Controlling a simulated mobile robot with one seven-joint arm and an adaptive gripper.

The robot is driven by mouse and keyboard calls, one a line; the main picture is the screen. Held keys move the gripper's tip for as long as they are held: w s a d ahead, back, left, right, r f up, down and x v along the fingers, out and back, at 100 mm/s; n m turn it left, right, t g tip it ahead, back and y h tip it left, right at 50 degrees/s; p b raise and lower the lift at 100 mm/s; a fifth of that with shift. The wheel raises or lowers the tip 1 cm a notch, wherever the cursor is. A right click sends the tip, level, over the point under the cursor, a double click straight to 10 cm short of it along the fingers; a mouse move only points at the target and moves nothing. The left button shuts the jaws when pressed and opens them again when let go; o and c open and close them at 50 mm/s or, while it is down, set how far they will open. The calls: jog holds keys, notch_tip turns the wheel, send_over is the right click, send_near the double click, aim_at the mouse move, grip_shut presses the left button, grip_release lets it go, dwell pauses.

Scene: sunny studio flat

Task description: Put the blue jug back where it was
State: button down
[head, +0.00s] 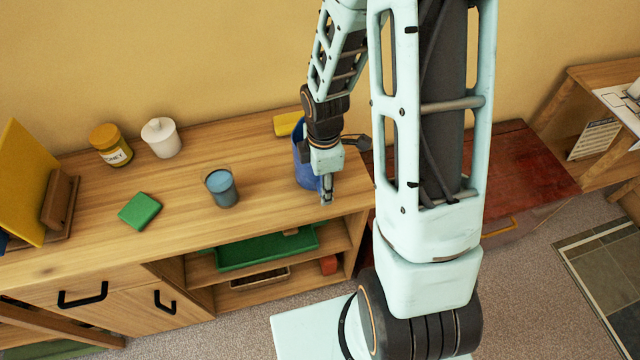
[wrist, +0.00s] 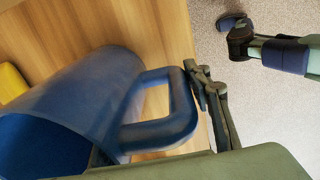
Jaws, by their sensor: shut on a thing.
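The blue jug (head: 303,168) is at the right end of the wooden sideboard top (head: 262,170), partly hidden behind my gripper and wrist in the head view. My gripper (head: 327,192) is at the jug's right front side. In the wrist view the jug (wrist: 85,95) shows its open mouth at the lower left and its loop handle toward the right. My gripper (wrist: 208,88) is shut on the handle. I cannot tell whether the jug's base touches the top.
A yellow block (head: 288,124) lies behind the jug. A grey-blue cup (head: 221,188), green block (head: 140,209), white lidded pot (head: 160,138) and honey jar (head: 111,145) stand to the left. A lower shelf holds a green tray (head: 268,250). Clear wood lies between cup and jug.

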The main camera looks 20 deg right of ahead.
jog(key=c, duration=1)
grip_release()
jog(key=shift+f, duration=0.1)
jog(key=r, duration=0.8)
jog(key=r+p, duration=0.1)
jog(key=r, duration=0.3)
jog(key=shift+s+r, duration=0.2)
jog(key=shift+s, duration=0.1)
